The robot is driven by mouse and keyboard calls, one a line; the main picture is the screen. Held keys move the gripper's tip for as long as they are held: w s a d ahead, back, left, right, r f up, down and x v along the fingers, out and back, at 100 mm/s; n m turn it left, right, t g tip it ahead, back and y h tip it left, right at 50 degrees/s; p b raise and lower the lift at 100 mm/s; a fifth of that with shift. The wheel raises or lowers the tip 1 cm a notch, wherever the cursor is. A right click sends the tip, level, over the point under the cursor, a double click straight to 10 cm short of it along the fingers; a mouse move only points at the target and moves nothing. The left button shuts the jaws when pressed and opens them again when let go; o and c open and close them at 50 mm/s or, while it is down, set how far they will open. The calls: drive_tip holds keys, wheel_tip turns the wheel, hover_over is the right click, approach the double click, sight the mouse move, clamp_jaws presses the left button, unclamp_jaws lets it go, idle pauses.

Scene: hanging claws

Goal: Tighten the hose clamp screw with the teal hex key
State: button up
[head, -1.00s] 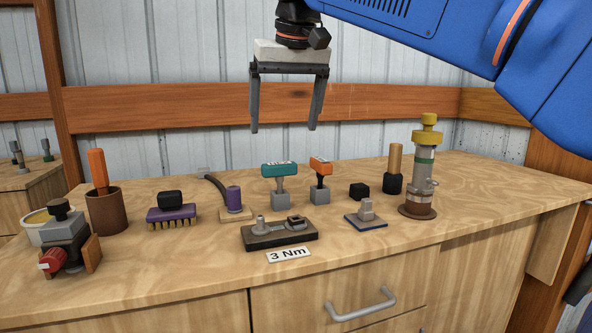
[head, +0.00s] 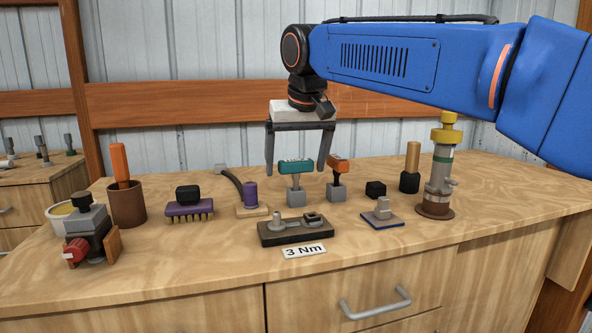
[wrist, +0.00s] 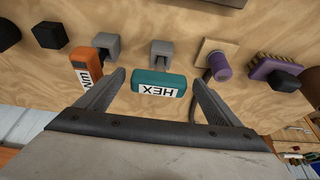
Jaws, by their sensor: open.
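The teal hex key (head: 296,167) stands upright in a grey block (head: 297,197), its handle on top; in the wrist view its teal handle (wrist: 160,84) bears the label HEX. My gripper (head: 297,170) is open, with its fingers on either side of the teal handle and nothing held. In the wrist view the handle lies between the fingertips (wrist: 157,75), with a gap on both sides. A dark fixture (head: 296,230) with grey metal parts, likely the hose clamp, lies in front, behind a "3 Nm" label (head: 305,251).
An orange-handled tool (head: 338,165) stands in a block close to the right finger. A purple cylinder (head: 250,193) and a purple brush (head: 189,207) are to the left. A tall yellow-topped device (head: 440,165) stands at right.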

sight(294, 173)
drive_tip(key=x, duration=0.4)
drive_tip(key=shift+w, duration=0.45)
drive_tip(key=shift+c, duration=0.4)
drive_tip(key=c, duration=1.2)
drive_tip(key=shift+o, duration=0.2)
drive_tip(key=shift+r, duration=0.1)
wheel_tip(294, 173, up, 10)
drive_tip(key=shift+f, duration=0.15)
